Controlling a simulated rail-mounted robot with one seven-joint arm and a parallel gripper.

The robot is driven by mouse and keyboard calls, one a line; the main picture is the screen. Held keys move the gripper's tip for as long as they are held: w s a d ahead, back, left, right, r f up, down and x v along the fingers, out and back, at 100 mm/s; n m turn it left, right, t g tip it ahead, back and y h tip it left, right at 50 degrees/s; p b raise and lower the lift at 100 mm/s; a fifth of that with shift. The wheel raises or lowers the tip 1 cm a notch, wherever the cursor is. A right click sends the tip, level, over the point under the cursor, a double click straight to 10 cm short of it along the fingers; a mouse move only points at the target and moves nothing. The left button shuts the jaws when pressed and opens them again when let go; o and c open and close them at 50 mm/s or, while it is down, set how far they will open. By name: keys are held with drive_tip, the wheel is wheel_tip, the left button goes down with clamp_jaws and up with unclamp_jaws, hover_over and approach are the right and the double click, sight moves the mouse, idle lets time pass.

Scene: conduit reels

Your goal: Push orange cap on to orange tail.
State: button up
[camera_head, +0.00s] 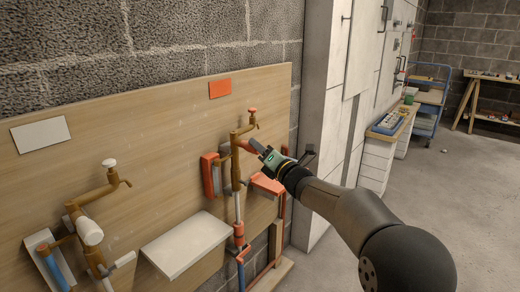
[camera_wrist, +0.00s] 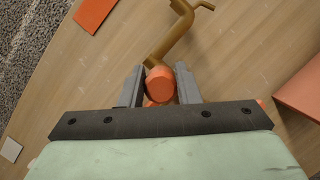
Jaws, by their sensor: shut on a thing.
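My gripper (camera_wrist: 160,88) is shut on the orange cap (camera_wrist: 160,84), with one grey finger on each side of it. In the head view my gripper (camera_head: 258,150) reaches from the right to the brown pipework under the orange plate, with the orange cap (camera_head: 246,146) at its tip. The brown pipe (camera_wrist: 172,48) runs down to just behind the cap in the wrist view. The tail end is hidden behind the cap, so I cannot tell whether cap and tail touch or how far the cap is on.
The wooden board (camera_head: 150,140) carries an orange plate (camera_head: 220,88), a white plate (camera_head: 40,133) and a white shelf (camera_head: 185,244). Orange boxes flank the pipe; one (camera_head: 212,175) is left of it, another (camera_head: 268,184) below my gripper. White-capped pipework (camera_head: 90,230) stands at left.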

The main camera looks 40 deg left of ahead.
drive_tip(key=o, duration=1.1)
drive_tip(key=shift+c, duration=0.2)
